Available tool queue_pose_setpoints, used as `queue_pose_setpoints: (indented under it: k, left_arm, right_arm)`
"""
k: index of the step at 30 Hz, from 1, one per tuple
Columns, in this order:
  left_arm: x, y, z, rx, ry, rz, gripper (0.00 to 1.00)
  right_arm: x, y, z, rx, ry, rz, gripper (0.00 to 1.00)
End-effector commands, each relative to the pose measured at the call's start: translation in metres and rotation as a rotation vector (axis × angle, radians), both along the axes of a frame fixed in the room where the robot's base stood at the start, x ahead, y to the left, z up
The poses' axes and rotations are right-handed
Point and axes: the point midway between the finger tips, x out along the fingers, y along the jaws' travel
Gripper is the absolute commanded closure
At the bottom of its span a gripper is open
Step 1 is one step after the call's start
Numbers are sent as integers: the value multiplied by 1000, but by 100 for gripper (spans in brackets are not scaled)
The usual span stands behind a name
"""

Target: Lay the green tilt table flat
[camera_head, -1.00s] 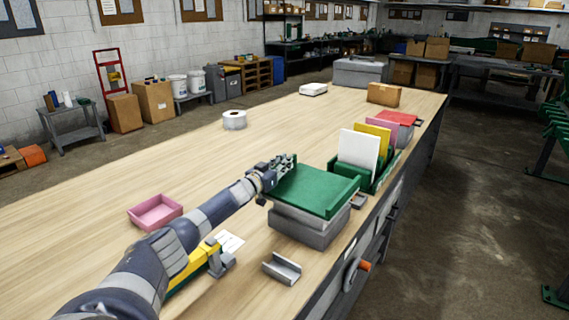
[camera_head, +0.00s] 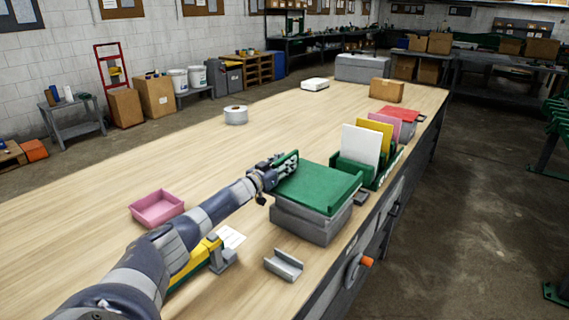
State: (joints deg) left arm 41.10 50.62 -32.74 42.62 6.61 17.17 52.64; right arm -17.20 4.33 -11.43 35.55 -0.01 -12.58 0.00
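The green tilt table (camera_head: 318,186) sits on a stacked grey base (camera_head: 308,224) near the bench's right edge. My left gripper (camera_head: 282,168) is at the table's far left corner, by a green upright edge. Its fingers look very near or touching that edge, but their opening is too small to make out. My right gripper is not in view.
A green rack (camera_head: 357,172) with upright coloured panels stands just behind the table. A grey channel piece (camera_head: 284,265) lies in front, beside a yellow and grey tool (camera_head: 212,258). A pink tray (camera_head: 156,207) is at left. The bench's middle is clear.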

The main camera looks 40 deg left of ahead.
Motion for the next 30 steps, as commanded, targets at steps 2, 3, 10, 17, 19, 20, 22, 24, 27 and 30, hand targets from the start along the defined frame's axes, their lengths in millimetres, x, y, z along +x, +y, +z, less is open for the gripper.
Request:
queue_pose_setpoints:
  k: [2, 3, 10, 17, 19, 20, 22, 24, 27, 30]
  left_arm:
    - [0, 0, 2, 0, -3, -1, 67]
    - [0, 0, 2, 0, -3, -1, 67]
    - [-12, -1, 0, -1, -2, -1, 67]
    - [-34, -3, 0, -2, -1, -1, 67]
    - [-41, -4, 0, -1, -1, -1, 67]
    - [-44, -4, 0, -1, -1, -1, 67]
    - [-50, -5, 1, 0, -1, -2, 67]
    - [-57, -5, 0, -1, 0, 0, 67]
    - [-66, -7, 0, -2, 0, -1, 67]
    - [-76, -8, 0, -1, 1, -1, 67]
  right_arm:
    - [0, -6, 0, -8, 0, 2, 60]
    - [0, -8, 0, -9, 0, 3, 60]
    - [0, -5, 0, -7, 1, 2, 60]
    - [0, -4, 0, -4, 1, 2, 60]
    - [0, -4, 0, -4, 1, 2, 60]
    - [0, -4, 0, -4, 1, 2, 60]
    - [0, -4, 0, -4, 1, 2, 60]
    - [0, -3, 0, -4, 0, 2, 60]
    - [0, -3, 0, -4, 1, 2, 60]
    - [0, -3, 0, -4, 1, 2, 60]
